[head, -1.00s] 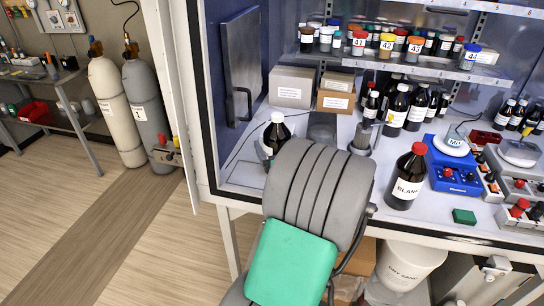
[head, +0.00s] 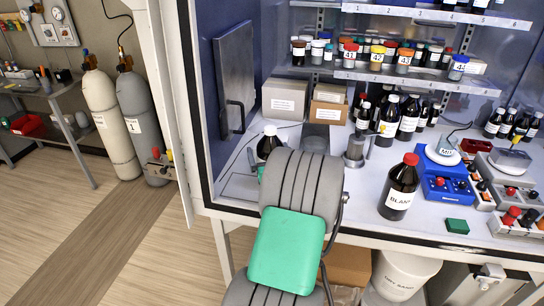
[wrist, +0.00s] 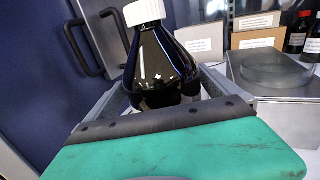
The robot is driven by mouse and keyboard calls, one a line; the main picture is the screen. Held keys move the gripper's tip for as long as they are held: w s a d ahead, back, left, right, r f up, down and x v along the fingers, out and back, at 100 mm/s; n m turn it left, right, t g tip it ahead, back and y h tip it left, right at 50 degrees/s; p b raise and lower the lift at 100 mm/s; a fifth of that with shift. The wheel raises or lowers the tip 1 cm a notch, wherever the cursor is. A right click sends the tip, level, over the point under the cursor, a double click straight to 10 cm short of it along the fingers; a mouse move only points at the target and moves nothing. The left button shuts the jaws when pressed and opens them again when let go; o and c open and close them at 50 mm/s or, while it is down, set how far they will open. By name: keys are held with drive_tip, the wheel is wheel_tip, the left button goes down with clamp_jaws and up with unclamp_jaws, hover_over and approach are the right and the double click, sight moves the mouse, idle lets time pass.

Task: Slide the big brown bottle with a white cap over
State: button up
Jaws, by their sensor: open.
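The big brown bottle with a white cap (head: 269,146) stands upright at the left front of the cabinet's work surface. Its lower part is hidden behind my arm in the head view. In the wrist view the dark, glossy bottle (wrist: 160,62) fills the middle, with its ribbed white cap at the top edge. My gripper (wrist: 158,92) is open, with a grey finger on each side of the bottle's lower body. I cannot tell whether either finger touches it. The bottle's base is hidden behind my green-padded gripper body.
Two labelled boxes (head: 285,100) stand behind, and a grey metal stand (head: 356,150) is to the right. A red-capped BLANK bottle (head: 399,190) is further right, near blue instruments (head: 445,188). The cabinet door handle (head: 238,115) is at left. Some surface between stand and BLANK bottle is clear.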

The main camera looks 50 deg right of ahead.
drive_tip(key=shift+w+d, duration=0.4)
drive_tip(key=shift+w, duration=0.05)
